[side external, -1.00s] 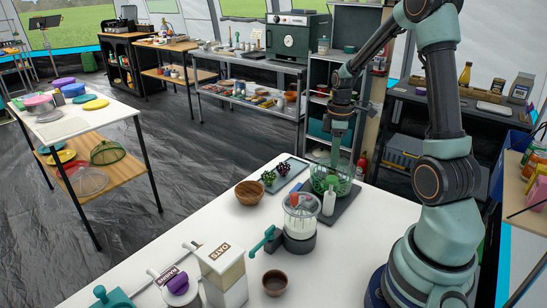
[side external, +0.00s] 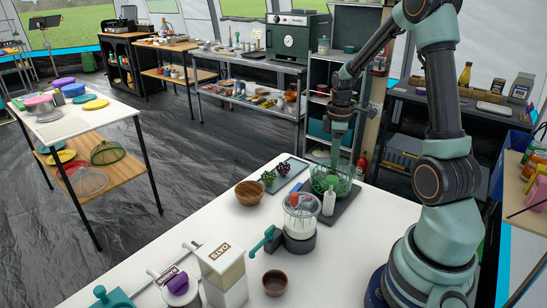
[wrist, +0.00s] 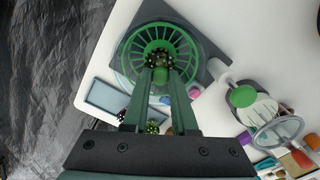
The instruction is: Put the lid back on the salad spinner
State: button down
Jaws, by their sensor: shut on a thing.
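The salad spinner, a clear bowl with a green slatted basket (wrist: 135,48), stands on a dark mat at the table's far end; its clear side shows in the side view (side external: 346,187). My gripper (wrist: 161,72) points down over its middle, and in the side view (side external: 334,168) its tips are about at rim level. It is shut on a small green knob-like piece, which appears to be the knob of the clear lid. The lid's edge is hard to tell from the bowl's rim, so I cannot tell whether it is seated. Dark beaded pieces (wrist: 157,54) show in the basket.
A white bottle (side external: 328,203) stands close in front of the spinner, with a clear chopper (side external: 300,215) nearer. A blue-grey tray (side external: 293,169), two dark beaded clusters (side external: 275,174) and a wooden bowl (side external: 250,193) lie to the left.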

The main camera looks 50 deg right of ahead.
dwell(0.3)
jog(key=shift+c, duration=0.7)
grip_release()
jog(key=shift+r, duration=0.1)
jog(key=shift+r, duration=3.4)
jog(key=shift+c, duration=0.3)
grip_shut()
